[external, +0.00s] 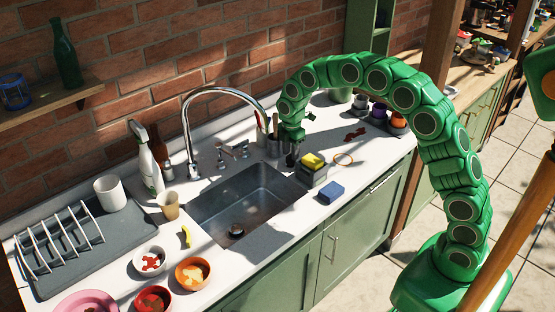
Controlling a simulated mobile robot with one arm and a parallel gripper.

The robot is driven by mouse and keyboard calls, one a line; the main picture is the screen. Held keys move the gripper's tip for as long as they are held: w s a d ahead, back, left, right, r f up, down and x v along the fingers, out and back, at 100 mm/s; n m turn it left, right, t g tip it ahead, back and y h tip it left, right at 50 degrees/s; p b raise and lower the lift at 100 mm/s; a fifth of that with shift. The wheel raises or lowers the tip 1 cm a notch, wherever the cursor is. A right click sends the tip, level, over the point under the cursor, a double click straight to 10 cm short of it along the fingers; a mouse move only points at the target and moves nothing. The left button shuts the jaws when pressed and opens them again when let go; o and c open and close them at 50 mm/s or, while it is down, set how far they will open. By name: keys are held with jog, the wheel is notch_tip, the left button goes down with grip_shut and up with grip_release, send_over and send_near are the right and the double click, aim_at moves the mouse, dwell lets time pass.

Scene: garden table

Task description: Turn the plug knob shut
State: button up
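The steel sink (212,213) is set in the white counter, with a round drain (236,230) in its floor. A tall curved faucet (186,130) stands behind it. Small chrome fittings (233,150) sit on the counter behind the sink; I cannot tell which part is the plug knob. My green arm reaches in from the right, and my gripper (291,159) points down at the sink's back right corner, close beside a sponge caddy (313,178) and apart from the fittings. The fingers are too small and dark to tell whether they are open or shut.
A yellow sponge (312,160) rests on the caddy, and a blue sponge (331,191) lies in front. Utensil holders (273,147) stand left of my gripper. A spray bottle (146,165), a cup (168,205) and several bowls (193,272) line the sink's left.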

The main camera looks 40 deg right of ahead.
jog(key=shift+f, duration=0.15)
grip_shut()
jog(key=shift+m, duration=0.4)
jog(key=m, duration=0.3)
jog(key=shift+m, duration=0.3)
jog(key=m, duration=0.3)
jog(key=shift+m, duration=0.3)
jog(key=m, duration=0.4)
jog(key=shift+m, duration=0.3)
jog(key=m, duration=0.4)
